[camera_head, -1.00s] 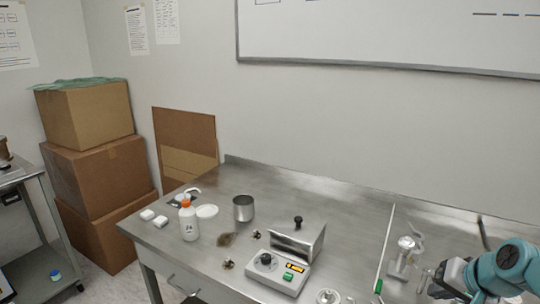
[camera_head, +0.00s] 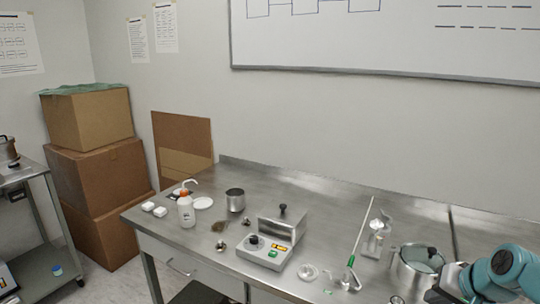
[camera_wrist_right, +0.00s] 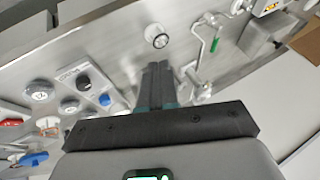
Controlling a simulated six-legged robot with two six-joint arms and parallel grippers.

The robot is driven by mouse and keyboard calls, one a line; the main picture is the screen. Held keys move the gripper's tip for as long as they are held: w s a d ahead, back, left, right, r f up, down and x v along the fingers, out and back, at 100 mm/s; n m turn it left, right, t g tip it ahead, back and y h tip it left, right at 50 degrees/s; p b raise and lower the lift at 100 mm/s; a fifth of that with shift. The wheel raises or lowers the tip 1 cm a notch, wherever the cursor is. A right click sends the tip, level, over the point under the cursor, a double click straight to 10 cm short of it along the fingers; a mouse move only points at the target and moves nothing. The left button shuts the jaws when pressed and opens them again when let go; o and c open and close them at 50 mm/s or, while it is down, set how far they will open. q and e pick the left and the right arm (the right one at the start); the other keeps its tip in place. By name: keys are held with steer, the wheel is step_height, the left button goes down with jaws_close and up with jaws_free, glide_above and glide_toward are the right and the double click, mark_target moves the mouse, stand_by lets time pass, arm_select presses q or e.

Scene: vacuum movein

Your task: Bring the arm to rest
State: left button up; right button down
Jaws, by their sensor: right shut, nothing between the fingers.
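My right arm, teal and dark, comes in at the lower right of the head view. Its gripper (camera_head: 436,294) is low in the picture, in front of a steel pot (camera_head: 408,268). In the right wrist view the two dark fingers (camera_wrist_right: 157,72) lie together, shut with nothing between them. They point over the steel bench (camera_wrist_right: 115,38). A small round white-topped part (camera_wrist_right: 157,37) shows just beyond the tips. I cannot tell how high above the bench the fingers are. My left gripper is in neither view.
The bench holds a control box (camera_head: 265,252), a metal block with a black knob (camera_head: 283,225), a white bottle (camera_head: 186,211), a steel cup (camera_head: 235,200) and a thin rod with a green handle (camera_head: 349,276). Stacked cartons (camera_head: 95,160) stand left. Bare bench shows along the back.

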steer(key=s+a+f+n+g+y, duration=0.1)
steer(key=s+a+f, duration=0.1)
steer(key=a+f, duration=0.65)
steer(key=s+a+f+n+g+y, duration=0.15)
steer(key=a+f, duration=0.25)
steer(key=f, duration=1)
steer(key=s+a+f+n+g, duration=0.1)
steer(key=s+a+f+g, duration=0.1)
steer(key=s+a+f, duration=0.4)
steer(key=s+a+f+n+g, duration=0.1)
steer(key=s+a+f, duration=0.6)
steer(key=s, duration=0.5)
steer(key=shift+s+a+f+g, duration=0.2)
steer(key=shift+a+g, duration=0.15)
steer(key=shift+n, duration=0.25)
